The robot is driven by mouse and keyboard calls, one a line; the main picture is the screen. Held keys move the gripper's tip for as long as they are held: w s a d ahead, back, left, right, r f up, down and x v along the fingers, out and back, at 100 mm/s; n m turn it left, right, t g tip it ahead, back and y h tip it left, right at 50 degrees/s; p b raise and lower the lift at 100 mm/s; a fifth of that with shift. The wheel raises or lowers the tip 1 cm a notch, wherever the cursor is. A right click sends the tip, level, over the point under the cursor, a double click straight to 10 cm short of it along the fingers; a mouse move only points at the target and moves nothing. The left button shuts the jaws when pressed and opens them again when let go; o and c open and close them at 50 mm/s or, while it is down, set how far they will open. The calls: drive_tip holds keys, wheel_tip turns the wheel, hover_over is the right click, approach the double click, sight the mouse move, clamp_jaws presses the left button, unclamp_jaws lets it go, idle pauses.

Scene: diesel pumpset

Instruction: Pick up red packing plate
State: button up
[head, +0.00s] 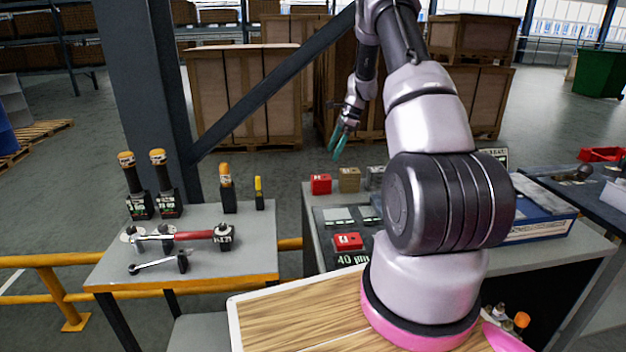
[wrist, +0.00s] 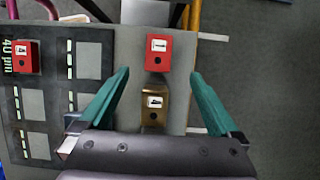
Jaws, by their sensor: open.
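Two red blocks show in the head view, and I cannot tell which is the red packing plate. One red block (head: 321,184) stands at the back left edge of the grey table; in the wrist view it (wrist: 158,54) lies ahead, between the lines of the fingertips. The other red block (head: 348,242) sits on the dark board marked "40 µm"; it also shows at the left of the wrist view (wrist: 26,57). My gripper (head: 340,143) is open with teal fingers, above and apart from the table. In the wrist view its fingertips (wrist: 158,72) have nothing gripped between them.
A brass block (head: 349,179) stands beside the back red block, with a grey block (head: 375,178) to its right. The dark slotted board (head: 345,222) lies in front. A left table (head: 205,262) holds torque tools. A dark diagonal beam (head: 270,88) stands behind.

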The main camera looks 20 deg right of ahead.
sight(321, 177)
drive_tip(key=x, duration=1)
drive_tip(key=shift+s+a+f, duration=0.15)
clamp_jaws()
